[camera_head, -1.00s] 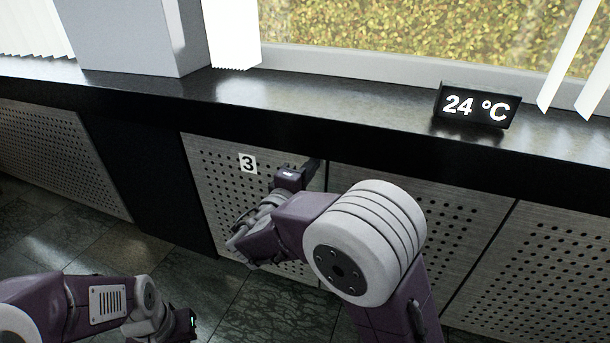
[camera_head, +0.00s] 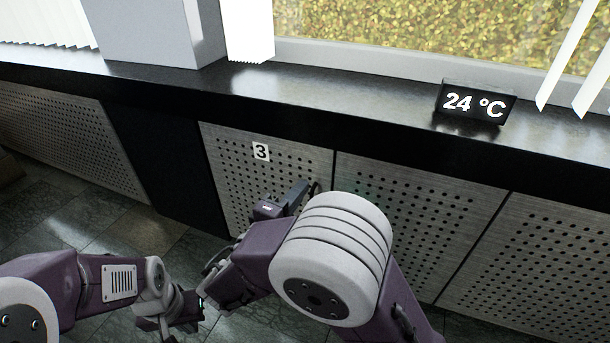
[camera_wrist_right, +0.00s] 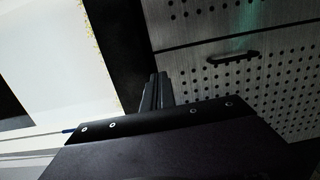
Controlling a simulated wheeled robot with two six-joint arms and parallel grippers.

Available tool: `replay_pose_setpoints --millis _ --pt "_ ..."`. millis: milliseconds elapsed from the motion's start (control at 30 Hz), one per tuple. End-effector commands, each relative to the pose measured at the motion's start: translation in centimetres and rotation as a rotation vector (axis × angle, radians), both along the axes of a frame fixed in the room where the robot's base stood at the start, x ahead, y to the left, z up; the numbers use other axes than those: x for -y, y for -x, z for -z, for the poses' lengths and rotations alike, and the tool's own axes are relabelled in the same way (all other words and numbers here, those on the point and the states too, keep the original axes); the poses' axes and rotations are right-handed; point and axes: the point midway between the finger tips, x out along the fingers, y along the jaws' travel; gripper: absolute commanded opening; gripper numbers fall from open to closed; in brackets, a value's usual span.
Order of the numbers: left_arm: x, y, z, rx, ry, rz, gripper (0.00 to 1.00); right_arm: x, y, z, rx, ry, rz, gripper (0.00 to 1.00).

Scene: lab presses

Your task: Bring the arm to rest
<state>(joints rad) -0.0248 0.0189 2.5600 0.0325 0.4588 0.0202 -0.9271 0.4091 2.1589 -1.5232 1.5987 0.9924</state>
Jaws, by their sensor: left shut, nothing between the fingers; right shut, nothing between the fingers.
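My right arm reaches across the middle of the head view. Its gripper (camera_head: 302,190) is in front of the perforated panel marked 3 (camera_head: 233,178), pointing up and to the right. In the right wrist view its two dark fingers (camera_wrist_right: 157,90) lie close together with nothing between them. My left gripper (camera_head: 168,325) is low at the left in the head view, over the floor; it is small and dark there, its fingertips are hard to make out, and it is shut and empty. My two forearms come close together there.
A black window ledge (camera_head: 330,111) runs above the perforated panels and carries a 24 °C display (camera_head: 474,103). A dark handle (camera_wrist_right: 233,58) shows on a panel in the right wrist view. The tiled floor (camera_head: 75,215) is bare at the left.

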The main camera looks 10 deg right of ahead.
Motion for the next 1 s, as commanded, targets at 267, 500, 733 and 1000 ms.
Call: replay_pose_setpoints --millis 267,500,733,1000 --pt "0.0 0.0 -0.2 0.0 0.0 0.0 0.0 0.3 0.0 -0.2 0.0 0.0 0.01 0.0" --pt "0.0 0.0 -5.8 0.0 0.0 0.0 0.0 14.5 1.7 -6.9 0.011 -0.086 0.4 0.0" --pt "0.0 0.0 -10.9 0.0 0.0 0.0 0.0 22.8 17.0 0.6 -0.4 -0.642 0.973 0.0" --pt "0.0 0.0 -11.7 0.0 0.0 0.0 0.0 11.4 19.0 8.4 -0.585 -1.388 0.899 0.0"
